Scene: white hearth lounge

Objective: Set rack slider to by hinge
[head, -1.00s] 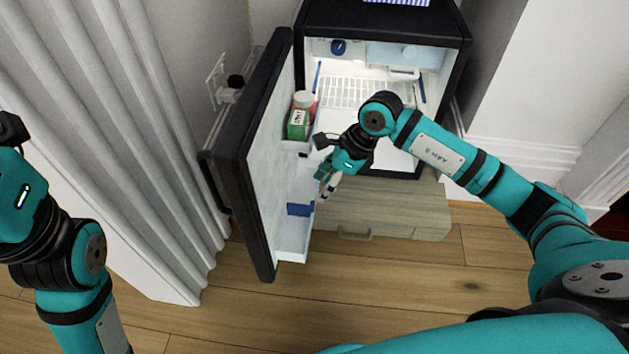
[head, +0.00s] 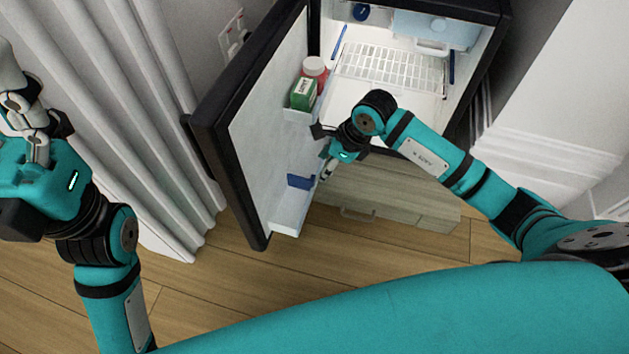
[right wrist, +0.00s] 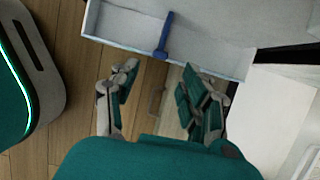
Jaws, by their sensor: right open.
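The rack slider is a blue divider (head: 300,182) on the lower white door rack (head: 287,215) of the open mini fridge. It stands near the middle of the rack, apart from both ends. In the right wrist view the slider (right wrist: 164,36) crosses the rack's front wall (right wrist: 115,27), and the fridge side is to the right. My right gripper (head: 326,165) is just in front of the rack, right of the slider. In the right wrist view its fingers (right wrist: 158,88) are spread and empty, short of the rack. My left gripper (head: 22,118) is at the far left, its fingertips unclear.
The fridge door (head: 262,125) stands open to the left. A green box (head: 303,94) and a red jar with a white lid (head: 315,72) sit on the upper door rack. A wooden drawer front (head: 385,195) is below the fridge. A pale curtain (head: 150,100) hangs left.

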